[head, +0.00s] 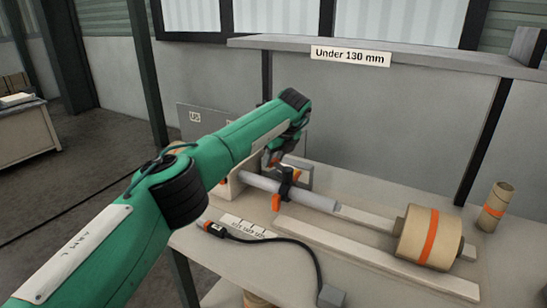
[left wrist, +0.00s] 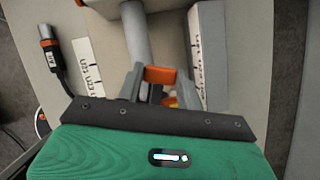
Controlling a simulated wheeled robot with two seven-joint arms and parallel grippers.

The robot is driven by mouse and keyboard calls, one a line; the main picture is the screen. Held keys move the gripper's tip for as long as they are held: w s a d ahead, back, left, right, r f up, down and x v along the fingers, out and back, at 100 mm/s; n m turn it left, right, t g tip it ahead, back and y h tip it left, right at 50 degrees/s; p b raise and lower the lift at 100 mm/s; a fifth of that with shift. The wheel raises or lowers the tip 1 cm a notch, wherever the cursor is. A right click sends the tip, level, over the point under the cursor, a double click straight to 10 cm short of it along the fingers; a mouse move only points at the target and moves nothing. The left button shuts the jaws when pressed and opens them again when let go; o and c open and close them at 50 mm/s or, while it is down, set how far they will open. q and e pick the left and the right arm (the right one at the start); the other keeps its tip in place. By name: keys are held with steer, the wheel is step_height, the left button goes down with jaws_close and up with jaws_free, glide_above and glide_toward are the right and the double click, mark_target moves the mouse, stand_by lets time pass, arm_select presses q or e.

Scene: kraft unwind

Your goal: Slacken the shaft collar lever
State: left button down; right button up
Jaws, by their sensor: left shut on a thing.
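A grey shaft (head: 310,196) lies across the bench, and it also shows in the left wrist view (left wrist: 136,38). A black collar (head: 287,181) sits around it, with an orange piece (head: 276,202) at its front. My left gripper (head: 272,156) is above and behind the collar, and its fingertips are partly hidden in the head view. In the left wrist view its fingers are shut on an orange piece (left wrist: 160,75) that appears to be the collar lever, beside the shaft. My right gripper is not in view.
A kraft roll with an orange band (head: 430,237) lies at the right; a smaller roll (head: 496,207) stands behind it. A black cable with a plug (head: 214,229) lies in front beside a label card (head: 247,227). A shelf (head: 400,58) marked "Under 130 mm" hangs over the bench.

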mark_target(287, 168)
arm_select(q)
steer(key=c, duration=0.9)
jaws_free()
steer(key=shift+d+r, duration=0.1)
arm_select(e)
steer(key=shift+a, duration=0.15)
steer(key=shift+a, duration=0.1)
arm_select(q)
steer(key=shift+s+d+r, duration=0.1)
steer(key=shift+r, duration=0.3)
steer(key=b+v, duration=0.1)
steer(key=v, duration=1.2)
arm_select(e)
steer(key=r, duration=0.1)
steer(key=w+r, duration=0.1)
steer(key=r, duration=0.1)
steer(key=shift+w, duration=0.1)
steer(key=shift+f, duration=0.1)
